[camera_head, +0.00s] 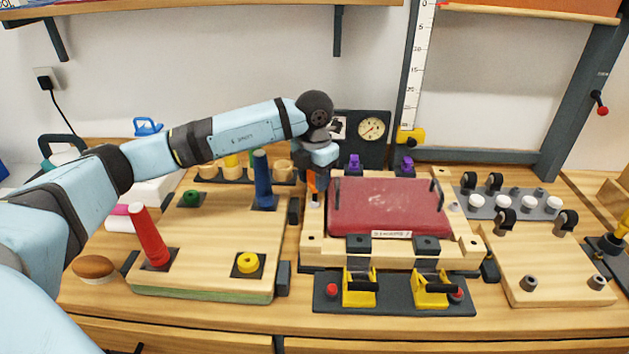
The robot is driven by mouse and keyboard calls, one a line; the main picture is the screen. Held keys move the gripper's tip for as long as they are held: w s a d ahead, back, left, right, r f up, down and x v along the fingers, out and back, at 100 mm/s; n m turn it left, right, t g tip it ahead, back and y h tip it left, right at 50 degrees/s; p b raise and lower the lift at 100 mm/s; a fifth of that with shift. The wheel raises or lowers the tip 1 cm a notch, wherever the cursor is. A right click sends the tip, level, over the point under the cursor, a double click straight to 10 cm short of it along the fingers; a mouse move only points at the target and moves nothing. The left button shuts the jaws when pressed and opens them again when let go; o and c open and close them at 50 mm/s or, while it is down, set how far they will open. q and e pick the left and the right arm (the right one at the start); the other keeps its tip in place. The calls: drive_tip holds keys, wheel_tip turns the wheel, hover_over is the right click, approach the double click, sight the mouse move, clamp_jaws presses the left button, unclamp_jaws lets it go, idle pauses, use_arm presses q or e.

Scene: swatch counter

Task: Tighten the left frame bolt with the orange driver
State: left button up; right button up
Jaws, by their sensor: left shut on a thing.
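My left gripper (313,171) reaches in from the left and points down over the back left corner of the wooden frame (313,228). It is shut on the orange driver (311,184), which shows as a short orange piece below the fingers, roughly upright. The driver's tip is at the frame's left side; I cannot tell whether it touches a bolt. The left frame bolt cannot be made out there. The frame surrounds a dark red padded panel (385,207). My right gripper is not in view.
Left of the frame, a wooden board holds a tall red peg (149,237), a blue peg (263,180) and a yellow ring (248,262). Yellow clamps (360,288) stand in front of the frame. A dark gauge box (363,135) stands behind. A caster board (545,265) is at right.

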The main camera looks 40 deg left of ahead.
use_arm(q)
drive_tip(key=shift+f+m, duration=0.1)
drive_tip(key=shift+m, duration=1.3)
drive_tip(key=shift+r+p, duration=0.4)
drive_tip(key=shift+r, duration=0.65)
drive_tip(key=shift+r+p, duration=0.75)
drive_tip(key=shift+r, duration=0.45)
drive_tip(key=shift+r+p, duration=0.65)
drive_tip(key=shift+r, duration=0.6)
